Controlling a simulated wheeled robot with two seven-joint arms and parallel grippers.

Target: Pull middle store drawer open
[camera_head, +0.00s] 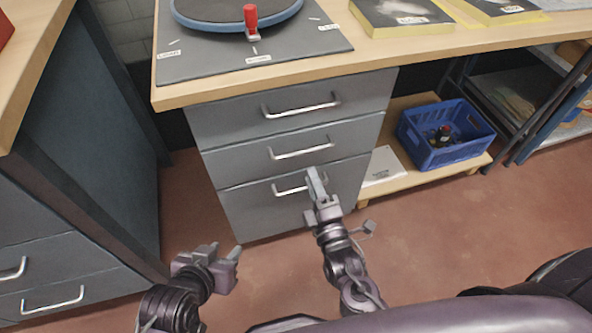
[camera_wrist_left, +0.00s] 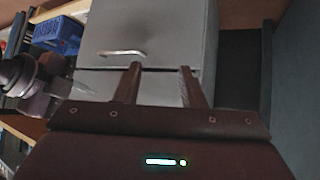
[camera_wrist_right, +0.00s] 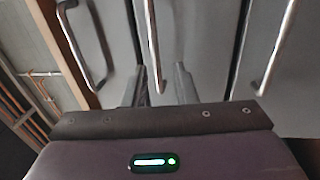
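The grey drawer unit stands under the workbench with several stacked drawers, all flush. The middle drawer (camera_head: 235,163) has a silver bar handle (camera_head: 300,153). My right gripper (camera_head: 316,180) is in front of the unit, overlapping the lower drawer's handle in the head view. In the right wrist view its fingers (camera_wrist_right: 161,85) are parted, and the middle handle (camera_wrist_right: 152,45) appears between them, nearer the left finger. Contact cannot be told. My left gripper (camera_head: 225,250) is open and empty, low at the left, apart from the unit; its parted fingers show in the left wrist view (camera_wrist_left: 158,82).
The top drawer (camera_head: 225,122) and lower drawer (camera_head: 245,208) have similar handles. A blue crate (camera_head: 455,155) sits on a low wooden shelf at right. Another dark cabinet (camera_head: 95,130) stands at left. The workbench (camera_head: 420,52) overhangs the drawers. Floor in front is clear.

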